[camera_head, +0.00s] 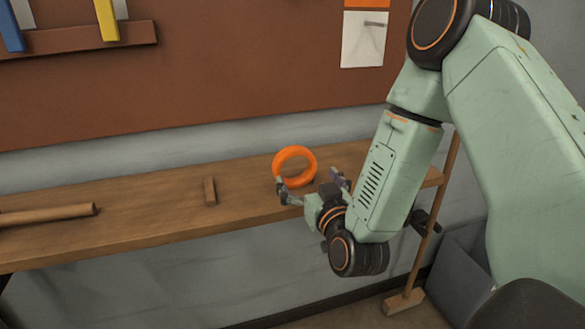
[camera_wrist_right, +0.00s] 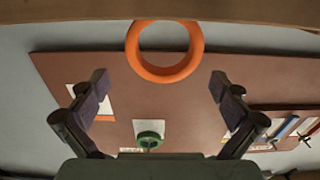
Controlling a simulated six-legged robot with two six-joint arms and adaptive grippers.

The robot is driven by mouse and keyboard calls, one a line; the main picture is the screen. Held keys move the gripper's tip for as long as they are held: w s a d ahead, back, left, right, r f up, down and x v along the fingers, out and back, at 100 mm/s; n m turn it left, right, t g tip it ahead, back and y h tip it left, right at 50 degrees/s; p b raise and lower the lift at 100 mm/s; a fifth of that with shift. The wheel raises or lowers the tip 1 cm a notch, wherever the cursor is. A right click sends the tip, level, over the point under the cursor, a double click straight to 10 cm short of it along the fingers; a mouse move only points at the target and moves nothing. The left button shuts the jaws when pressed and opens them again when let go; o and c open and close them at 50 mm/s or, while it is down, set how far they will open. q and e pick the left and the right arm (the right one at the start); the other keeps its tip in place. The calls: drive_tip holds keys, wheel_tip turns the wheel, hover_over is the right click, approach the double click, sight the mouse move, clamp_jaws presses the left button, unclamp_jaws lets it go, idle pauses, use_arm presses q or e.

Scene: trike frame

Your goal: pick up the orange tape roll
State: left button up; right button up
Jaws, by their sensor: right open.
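The orange tape roll (camera_head: 278,164) stands upright on its edge on the wooden shelf (camera_head: 150,222) in the head view. My right gripper (camera_head: 309,182) is at the shelf's front edge, close to the roll, with its fingers apart. In the right wrist view the roll (camera_wrist_right: 139,62) shows at the top middle, beyond and between the two open fingertips of the right gripper (camera_wrist_right: 158,85). Nothing is between the fingers at their tips. My left gripper is not in view.
A small wooden block (camera_head: 210,191) and a wooden rod (camera_head: 48,214) lie on the shelf to the left. A brown pegboard (camera_head: 200,70) hangs behind. A green ring (camera_wrist_right: 149,140) shows in the wrist view.

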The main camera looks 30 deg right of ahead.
sight(295, 180)
drive_tip(key=b+x, duration=0.1)
drive_tip(key=x, duration=0.5)
drive_tip(key=shift+w+a, duration=0.1)
drive_tip(key=shift+w, duration=0.1)
drive_tip(key=shift+w+a, duration=0.2)
drive_tip(key=shift+w, duration=0.25)
drive_tip(key=shift+s+d+r, duration=0.1)
drive_tip(key=shift+s+d, duration=0.05)
drive_tip(key=shift+s, duration=0.1)
drive_tip(key=shift+c, duration=0.8)
drive_tip(key=shift+w, duration=0.15)
drive_tip(key=c, duration=0.6)
drive_tip(key=shift+c, duration=0.7)
